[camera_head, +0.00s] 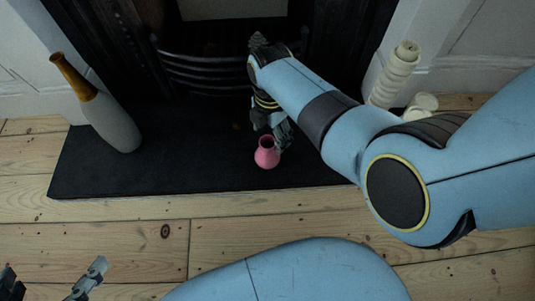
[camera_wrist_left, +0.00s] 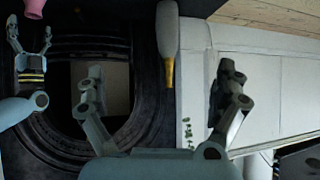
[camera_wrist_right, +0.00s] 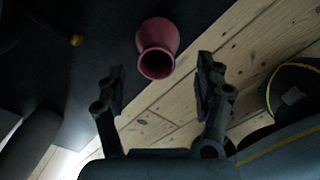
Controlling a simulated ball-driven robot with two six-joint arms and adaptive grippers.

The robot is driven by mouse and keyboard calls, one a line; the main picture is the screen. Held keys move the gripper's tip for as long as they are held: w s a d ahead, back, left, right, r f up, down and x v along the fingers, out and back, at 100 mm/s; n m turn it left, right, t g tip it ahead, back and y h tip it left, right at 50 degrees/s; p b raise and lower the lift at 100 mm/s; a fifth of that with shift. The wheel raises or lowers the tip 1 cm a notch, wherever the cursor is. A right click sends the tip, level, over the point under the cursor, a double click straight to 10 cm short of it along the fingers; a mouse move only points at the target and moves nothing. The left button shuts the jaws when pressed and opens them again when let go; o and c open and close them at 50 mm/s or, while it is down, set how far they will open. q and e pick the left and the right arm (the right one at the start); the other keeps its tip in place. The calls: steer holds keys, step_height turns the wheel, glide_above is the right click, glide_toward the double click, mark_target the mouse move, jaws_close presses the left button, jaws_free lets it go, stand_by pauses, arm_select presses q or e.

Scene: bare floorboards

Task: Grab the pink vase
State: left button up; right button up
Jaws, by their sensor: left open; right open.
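The small pink vase (camera_head: 267,156) stands upright on the black hearth slab (camera_head: 200,180), near its front edge. In the right wrist view the pink vase (camera_wrist_right: 157,40) shows its open mouth, a little beyond and between the fingertips. My right gripper (camera_head: 275,133) is open and empty, just behind the vase in the head view, partly hidden by its own arm; its fingers also show in the right wrist view (camera_wrist_right: 158,88). My left gripper (camera_head: 50,286) is open and empty at the lower left, far from the vase; its fingers frame the left wrist view (camera_wrist_left: 160,92).
A tall grey vase with a brown neck (camera_head: 110,122) stands on the slab's left side. A cream ribbed vase (camera_head: 395,75) stands at the right by the wall. The dark fireplace (camera_head: 205,75) is behind. Bare floorboards (camera_head: 130,240) lie in front.

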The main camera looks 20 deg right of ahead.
mark_target(268, 142)
steer(key=shift+a+f+b, duration=0.15)
steer(key=shift+f+b, duration=0.4)
steer(key=shift+f, duration=0.2)
steer(key=shift+w+a+f+b, duration=0.1)
steer(key=shift+a+f+b, duration=0.05)
steer(key=shift+f+b, duration=1.2)
steer(key=shift+b, duration=0.35)
steer(key=shift+f+b, duration=0.4)
steer(key=shift+b, duration=0.05)
arm_select(q)
steer(key=w+d+r+m+t+h, duration=0.1)
steer(key=w+r+t, duration=0.2)
steer(key=r, duration=0.5)
steer(key=w+d+r+m+t+h, duration=0.1)
steer(key=w+r+t+h, duration=0.1)
steer(key=r+t, duration=0.4)
steer(key=w+d+r+m+t+h, duration=0.1)
steer(key=w+r+t, duration=0.3)
steer(key=r, duration=0.7)
steer(key=shift+w+t+h, duration=0.4)
steer(key=shift+t, duration=0.2)
steer(key=shift+d, duration=0.1)
arm_select(e)
steer(key=shift+c, duration=0.4)
jaws_close()
